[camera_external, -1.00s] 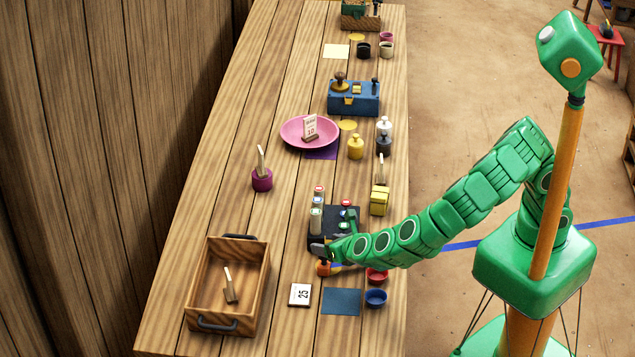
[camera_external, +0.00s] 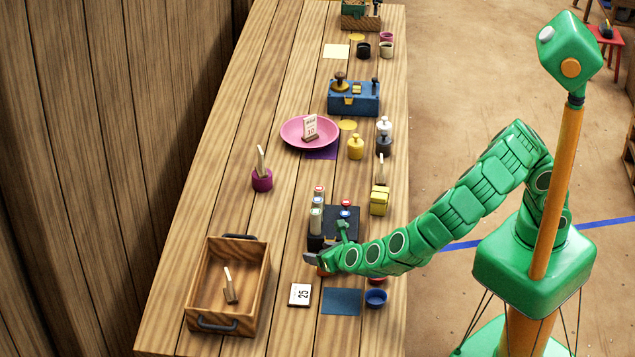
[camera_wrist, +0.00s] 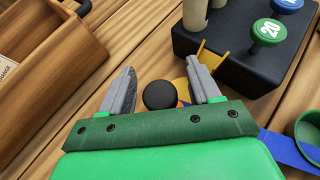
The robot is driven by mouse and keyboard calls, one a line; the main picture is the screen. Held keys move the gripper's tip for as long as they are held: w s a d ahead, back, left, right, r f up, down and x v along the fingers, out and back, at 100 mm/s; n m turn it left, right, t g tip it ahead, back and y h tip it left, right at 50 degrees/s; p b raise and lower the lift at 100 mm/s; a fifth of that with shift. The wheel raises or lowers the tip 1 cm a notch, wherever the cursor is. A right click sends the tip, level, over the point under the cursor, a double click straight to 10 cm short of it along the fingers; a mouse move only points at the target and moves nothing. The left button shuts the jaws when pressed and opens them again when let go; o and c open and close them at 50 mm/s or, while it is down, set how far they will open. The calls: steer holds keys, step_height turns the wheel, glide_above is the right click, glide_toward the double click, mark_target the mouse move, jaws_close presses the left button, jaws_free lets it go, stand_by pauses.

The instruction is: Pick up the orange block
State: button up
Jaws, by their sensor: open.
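The orange block (camera_external: 323,271) is on the wooden table, mostly hidden under my gripper (camera_external: 312,259) in the external view. In the wrist view, a round black knob shows between my gripper's two grey fingers (camera_wrist: 161,72), with a small part of the orange block (camera_wrist: 181,93) beside it. The fingers are apart, one on each side of the knob. The block's lower part is hidden by my gripper, and I cannot tell whether a finger touches it.
A black stand (camera_external: 346,219) with capped vials and knobs is close behind my gripper. A wooden crate (camera_external: 262,267) stands to the left.

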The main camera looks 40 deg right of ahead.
steer(key=c, duration=1.1)
steer(key=shift+o, duration=0.2)
steer(key=shift+r, duration=0.1)
